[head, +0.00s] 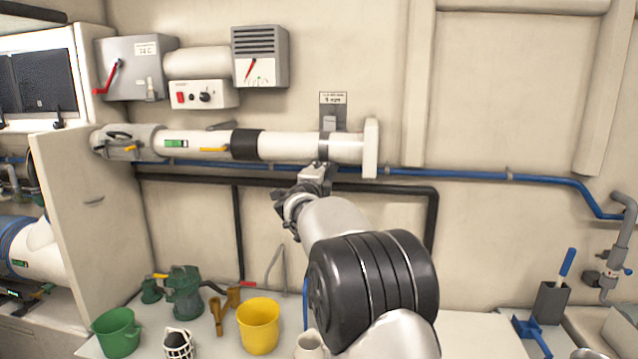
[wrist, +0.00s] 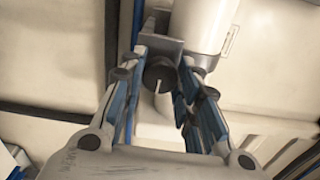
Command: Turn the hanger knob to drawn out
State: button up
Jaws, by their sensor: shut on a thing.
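The hanger knob (wrist: 158,72) is a dark round knob with a pale pointer line, between my gripper's fingers in the wrist view. My gripper (wrist: 163,64) is shut on it, a finger on either side. A grey bracket block (wrist: 160,45) sits just behind the knob. In the head view my gripper (head: 318,172) reaches up from below to the underside of the white horizontal pipe (head: 285,146); the knob is hidden there. A grey hanger plate (head: 329,122) with a label (head: 333,98) shows above the pipe. The label's small text is hard to read.
A blue pipe (head: 400,172) and a black pipe (head: 385,187) run close behind my gripper. A gauge box (head: 260,57) and a switch box (head: 197,94) are on the wall above. A yellow bucket (head: 258,328) and a green bucket (head: 117,335) stand below.

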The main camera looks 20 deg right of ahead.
jog(key=m+b, duration=0.2)
jog(key=m, duration=1.5)
jog(key=shift+b, duration=0.3)
dwell(0.3)
jog(key=o, duration=1.1)
jog(key=v, duration=1.2)
